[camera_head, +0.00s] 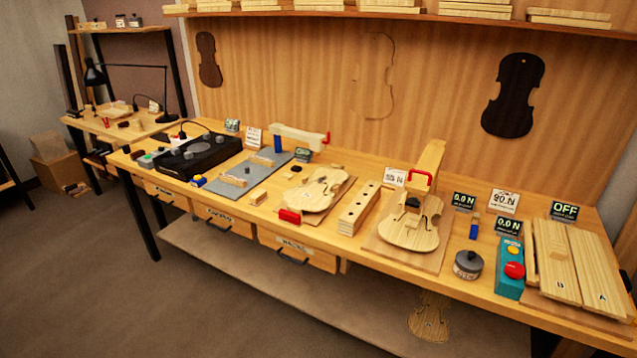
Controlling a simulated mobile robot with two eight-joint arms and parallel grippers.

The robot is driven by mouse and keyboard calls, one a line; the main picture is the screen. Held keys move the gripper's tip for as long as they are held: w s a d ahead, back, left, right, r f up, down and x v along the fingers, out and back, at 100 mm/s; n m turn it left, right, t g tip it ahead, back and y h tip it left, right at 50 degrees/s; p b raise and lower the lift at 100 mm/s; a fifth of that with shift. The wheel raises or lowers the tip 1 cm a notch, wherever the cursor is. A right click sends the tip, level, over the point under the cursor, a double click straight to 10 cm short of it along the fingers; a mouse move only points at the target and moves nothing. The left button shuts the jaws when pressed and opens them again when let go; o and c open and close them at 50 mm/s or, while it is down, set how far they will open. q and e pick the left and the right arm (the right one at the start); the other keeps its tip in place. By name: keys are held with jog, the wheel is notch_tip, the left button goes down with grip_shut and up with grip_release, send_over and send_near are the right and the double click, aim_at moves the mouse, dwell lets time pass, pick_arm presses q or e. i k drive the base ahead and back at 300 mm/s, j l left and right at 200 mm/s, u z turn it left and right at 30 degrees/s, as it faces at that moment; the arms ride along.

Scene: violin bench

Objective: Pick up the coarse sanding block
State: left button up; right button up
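I cannot tell for sure which thing is the coarse sanding block; no grit label is readable. A small red block (290,216) lies at the front edge of the long workbench (215,197), beside a pale violin plate (318,190). A small wooden block (258,197) lies to its left, in front of a grey mat (222,182). A small blue-and-yellow piece (198,181) sits farther left. Neither of my grippers shows in the head view.
A black machine (198,153) stands at the bench's left. Right of the plate are a holed wooden block (360,210), a violin body (410,230), a grey tin (468,264), a teal button box (510,268) and long boards (575,262). Open floor (130,290) lies front left.

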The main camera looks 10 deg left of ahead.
aim_at(257, 198)
jog(key=i+j+z, duration=0.1)
jog(key=i+j, duration=0.5)
jog(key=i+j+z, duration=0.15)
jog(key=i+j, duration=0.4)
jog(key=j, duration=0.15)
jog(key=i+j+z, duration=0.1)
jog(key=i+j, duration=0.45)
jog(key=j, duration=0.15)
